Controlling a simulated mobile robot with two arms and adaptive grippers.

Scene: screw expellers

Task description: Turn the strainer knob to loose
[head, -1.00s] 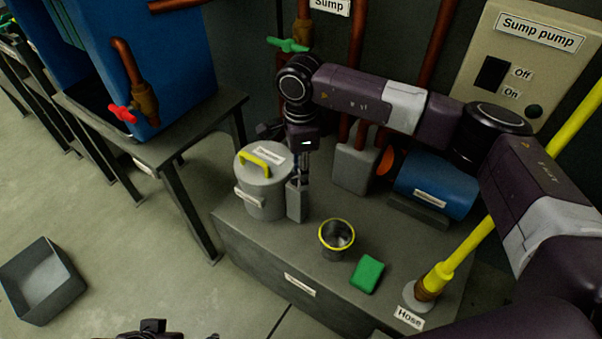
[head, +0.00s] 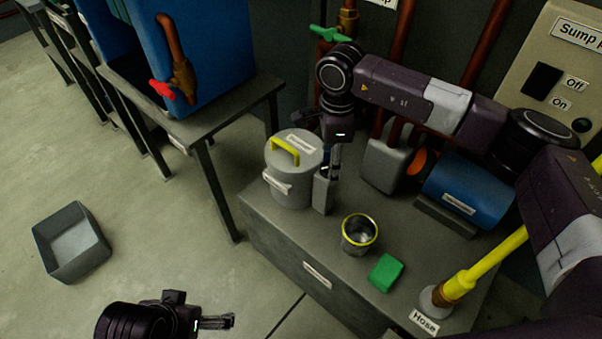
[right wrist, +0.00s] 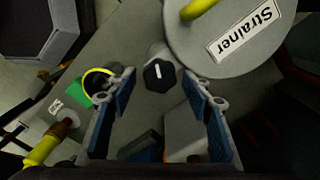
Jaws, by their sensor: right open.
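The strainer (head: 290,185) is a grey drum with a yellow-handled lid, standing at the bench's left end. Its labelled lid shows at the upper right in the right wrist view (right wrist: 205,55). The knob (right wrist: 160,76) is a dark faceted knob with a white mark, beside the lid. In the head view a grey post (head: 323,192) stands beside the drum; the knob is not clear there. My right gripper (right wrist: 163,84) is open, its fingers either side of the knob in that view; I see no contact. My left gripper (head: 222,322) is at the bottom, away from the bench, its opening unclear.
On the bench (head: 290,245) are a yellow-rimmed metal cup (head: 358,240), a green block (head: 385,272), a blue motor (head: 468,190) and a yellow hose (head: 490,262). A grey bin (head: 72,243) sits on the floor at left. Pipes rise behind.

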